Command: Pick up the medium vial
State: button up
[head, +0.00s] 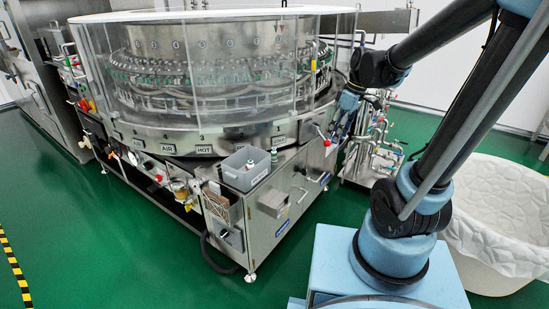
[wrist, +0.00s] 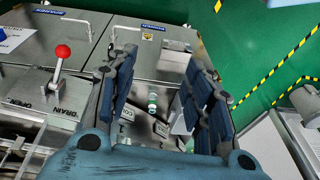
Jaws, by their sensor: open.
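My gripper (wrist: 160,75) is open and empty, with its dark padded fingers spread wide in the wrist view. A small pale vial with a greenish part (wrist: 152,102) shows in the gap between the fingers, farther off and apart from them. A second pale, clear item (wrist: 181,124) is partly hidden beside the right finger; I cannot tell whether it is a vial or which is medium. In the head view my gripper (head: 340,122) is at the washer's right front, right of a small vial (head: 274,156) by the grey bin. Another small vial-like item (head: 250,164) shows at the bin.
The grey bin (head: 244,174) sits on the washer's front ledge. The round washer (head: 200,139) has a clear guard around it. A red-knobbed drain lever (wrist: 62,52) stands left of my fingers. A white lined tub (head: 497,235) is at right. Green floor is open at front left.

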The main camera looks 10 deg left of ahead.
jog(key=w+a+f+n+g, duration=0.1)
jog(key=w+a+f+n, duration=0.15)
jog(key=a, duration=0.35)
jog(key=w+a+f+n, duration=0.1)
jog(key=w+a+n, duration=0.2)
jog(key=a+n, duration=0.15)
jog(key=n+g+y, duration=0.1)
jog(key=n, duration=0.3)
send_over(275, 148)
jog(key=w+d, duration=0.1)
jog(key=d, duration=0.2)
notch_tip(275, 148, down, 5)
jog(key=shift+w+a+f+g, duration=0.1)
jog(key=shift+a+f+g, duration=0.2)
jog(key=shift+a+f, duration=0.25)
jog(key=shift+x, duration=3.4)
jog(key=shift+w+a, duration=0.1)
jog(key=shift+w, duration=0.05)
jog(key=shift+c, duration=0.6)
jog(key=c, duration=0.7)
